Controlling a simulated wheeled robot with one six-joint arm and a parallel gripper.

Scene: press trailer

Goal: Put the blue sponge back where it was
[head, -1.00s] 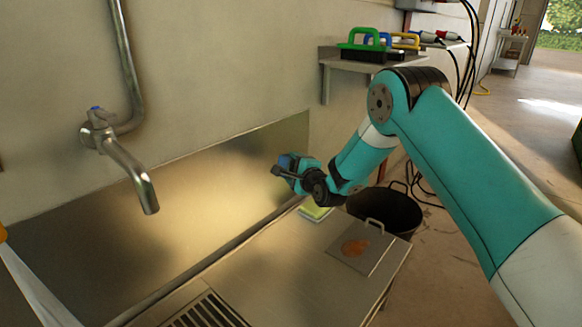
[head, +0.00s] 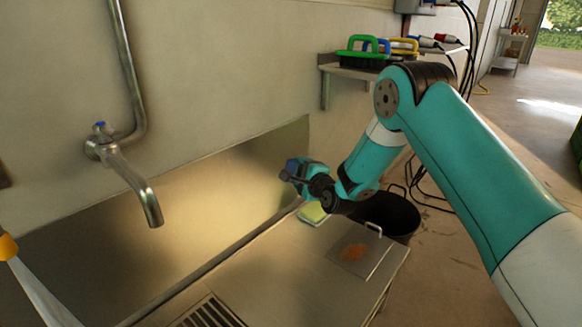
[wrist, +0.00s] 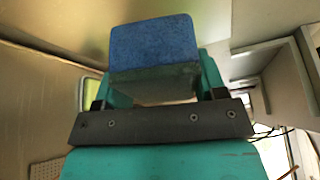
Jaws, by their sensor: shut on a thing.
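The blue sponge (wrist: 153,43) is held between the fingers of my gripper (wrist: 153,85) in the wrist view. Its blue face shows, with a darker grey-green side below it. In the head view the sponge (head: 292,167) is a small dark blue block at the tip of my gripper (head: 296,172). My gripper is shut on it and holds it up in front of the steel backsplash, above the far end of the steel counter (head: 290,262). A yellow-green sponge (head: 313,214) lies on the counter just below my gripper, partly hidden by it.
A metal plate with a handle and an orange-brown stain (head: 358,252) lies on the counter's right part. A black bin (head: 390,216) stands beyond it. A wall shelf (head: 345,70) holds green, blue and yellow-handled tools. A tap (head: 130,180) hangs at left above a drain grate (head: 208,312).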

